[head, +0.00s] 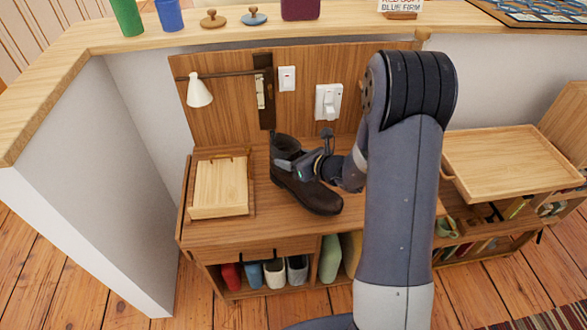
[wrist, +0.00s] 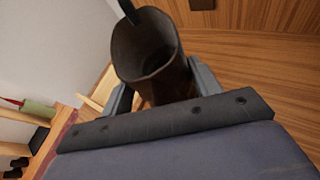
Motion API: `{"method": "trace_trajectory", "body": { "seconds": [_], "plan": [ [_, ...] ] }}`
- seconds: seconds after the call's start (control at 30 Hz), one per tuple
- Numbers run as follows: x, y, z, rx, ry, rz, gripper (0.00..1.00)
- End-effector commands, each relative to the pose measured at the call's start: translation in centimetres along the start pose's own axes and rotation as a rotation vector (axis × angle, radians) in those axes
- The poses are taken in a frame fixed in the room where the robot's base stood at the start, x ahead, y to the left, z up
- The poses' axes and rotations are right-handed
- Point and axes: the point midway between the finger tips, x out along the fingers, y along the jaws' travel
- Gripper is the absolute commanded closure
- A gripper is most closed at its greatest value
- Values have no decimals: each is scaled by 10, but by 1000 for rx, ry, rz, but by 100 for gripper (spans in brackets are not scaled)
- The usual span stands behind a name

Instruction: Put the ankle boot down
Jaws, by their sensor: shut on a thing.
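The dark brown ankle boot (head: 310,195) is upright at the middle of the wooden cabinet top (head: 240,232) in the head view, its toe pointing to the lower right. My gripper (head: 300,165) is shut on the boot's shaft, coming in from the right. In the wrist view the boot's open collar (wrist: 145,50) sits between my two grey fingers (wrist: 158,88). The boot's sole looks at or very near the cabinet top; I cannot tell if it touches.
A light wooden box (head: 220,187) stands left of the boot. Behind are a panel with switches (head: 328,102) and a small white lamp (head: 198,92). A wooden tray (head: 510,160) is at the right. The cabinet's front strip is clear.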

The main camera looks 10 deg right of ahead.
Motion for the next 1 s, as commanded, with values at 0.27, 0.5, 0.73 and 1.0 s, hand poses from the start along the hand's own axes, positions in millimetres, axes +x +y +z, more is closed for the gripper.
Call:
{"method": "trace_trajectory", "body": {
  "seconds": [0.27, 0.5, 0.73, 1.0],
  "plan": [
    [12, -4, -30, 3, 0, 0, 100],
    [13, -5, -31, 0, -2, -1, 100],
    [13, -5, -32, 1, 1, -1, 24],
    [13, -5, -32, 1, 0, -1, 18]
  ]
}}
